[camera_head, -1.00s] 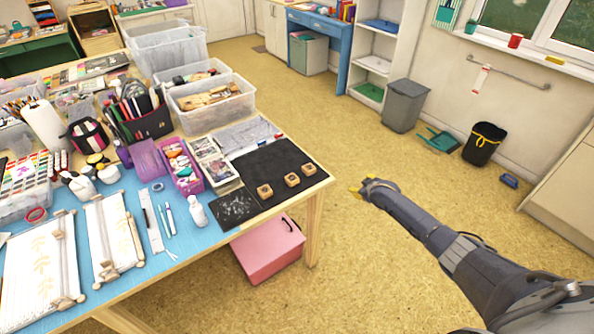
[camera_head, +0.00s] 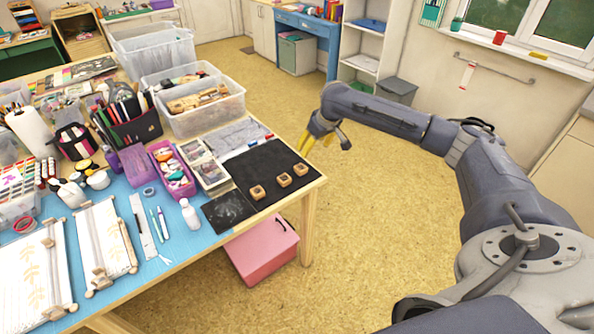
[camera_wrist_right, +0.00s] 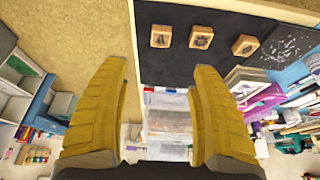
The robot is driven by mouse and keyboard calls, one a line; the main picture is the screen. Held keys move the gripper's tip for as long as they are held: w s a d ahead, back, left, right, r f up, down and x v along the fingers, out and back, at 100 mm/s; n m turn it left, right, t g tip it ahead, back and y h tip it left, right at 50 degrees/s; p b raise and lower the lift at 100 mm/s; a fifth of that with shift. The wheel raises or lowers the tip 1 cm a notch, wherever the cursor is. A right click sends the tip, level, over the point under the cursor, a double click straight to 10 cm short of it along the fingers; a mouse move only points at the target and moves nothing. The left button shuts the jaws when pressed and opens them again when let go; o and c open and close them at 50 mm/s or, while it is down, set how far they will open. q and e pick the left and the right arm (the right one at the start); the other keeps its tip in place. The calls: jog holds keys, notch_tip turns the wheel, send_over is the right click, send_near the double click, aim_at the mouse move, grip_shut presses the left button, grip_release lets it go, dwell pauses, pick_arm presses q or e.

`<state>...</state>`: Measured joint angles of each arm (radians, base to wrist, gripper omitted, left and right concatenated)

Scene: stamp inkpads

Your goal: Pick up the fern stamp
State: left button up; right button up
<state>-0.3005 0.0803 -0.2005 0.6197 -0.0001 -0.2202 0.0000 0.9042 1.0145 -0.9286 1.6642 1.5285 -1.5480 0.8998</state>
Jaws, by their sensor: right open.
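Three small wooden stamps stand on a black mat (camera_head: 262,162) at the table's right end: a left one (camera_head: 257,192), a middle one (camera_head: 284,180) and a right one (camera_head: 300,169). In the right wrist view they show as a left stamp (camera_wrist_right: 160,36), a middle stamp (camera_wrist_right: 201,36) and a right stamp (camera_wrist_right: 245,46), with dark designs on top. The designs are too small to tell which is the fern. My right gripper (camera_head: 316,140) is open and empty, apart from the stamps, beyond the table's right edge. Its yellow fingers (camera_wrist_right: 160,110) frame the wrist view. My left gripper is not in view.
A dark speckled sheet (camera_head: 228,211) lies left of the mat. A white bottle (camera_head: 190,215), a purple tray (camera_head: 172,170) and a clear bin (camera_head: 205,115) crowd the table further left and back. A pink box (camera_head: 262,252) stands beneath the table. The floor to the right is clear.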

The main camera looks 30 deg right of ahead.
aim_at(301, 167)
jog(key=x, duration=1.7)
jog(key=shift+w+a+f, duration=0.1)
jog(key=shift+w, duration=0.05)
jog(key=shift+c, duration=0.2)
jog(key=c, duration=1.1)
